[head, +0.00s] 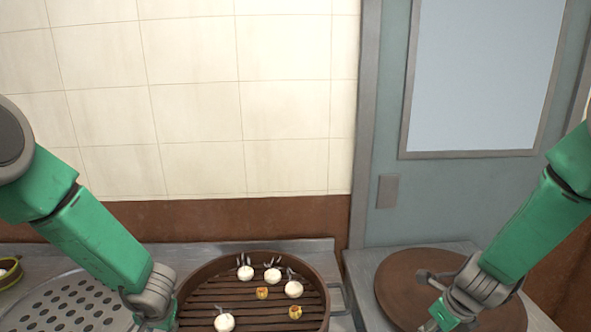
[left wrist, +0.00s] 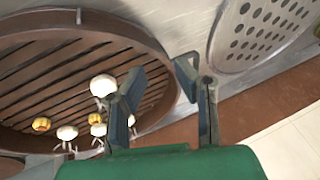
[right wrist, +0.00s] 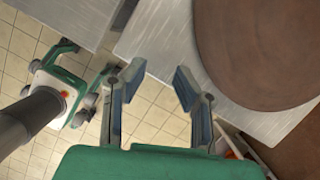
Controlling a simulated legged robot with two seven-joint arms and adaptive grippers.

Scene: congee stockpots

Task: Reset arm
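My left arm comes in from the left in the head view, and its gripper is mostly cut off at the bottom edge. In the left wrist view my left gripper (left wrist: 160,85) is open with nothing between its fingers, over the rim of the steamer. My right gripper (right wrist: 152,82) is open and empty in the right wrist view, beside the counter edge with floor tiles below. In the head view my right gripper (head: 432,300) is in front of the round brown lid (head: 405,280).
A round slatted steamer (head: 185,290) holds several white buns (head: 245,273) and yellow dumplings (head: 262,292). A perforated metal plate (head: 40,312) lies left of it. A gap separates the two counters. A tiled wall (head: 200,110) and a door (head: 480,80) stand behind.

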